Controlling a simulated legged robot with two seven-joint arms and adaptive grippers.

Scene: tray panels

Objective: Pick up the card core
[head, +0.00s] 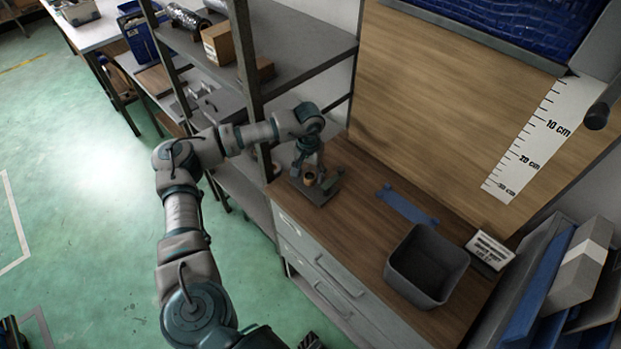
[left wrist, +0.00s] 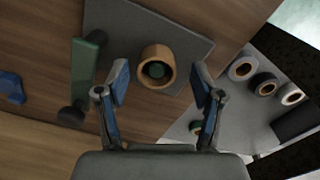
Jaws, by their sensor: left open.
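The card core (left wrist: 157,87) is a short tan-brown ring with a dark green round thing inside it. It sits on a grey plate (left wrist: 200,45) on the wooden worktop, and also shows in the head view (head: 309,180). My left gripper (head: 308,174) is open above it. In the left wrist view the two blue-padded fingers stand on either side of the core's near end, with a visible gap to each side. Nothing is held. My right gripper is not in view.
A green bar with dark ends (left wrist: 86,68) lies along the plate's edge. A blue strip (head: 407,205), grey bin (head: 427,267) and label card (head: 490,250) are farther right on the worktop. A shelf rack (head: 243,50) stands close to my left arm. Several rings (left wrist: 240,69) lie on a lower surface.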

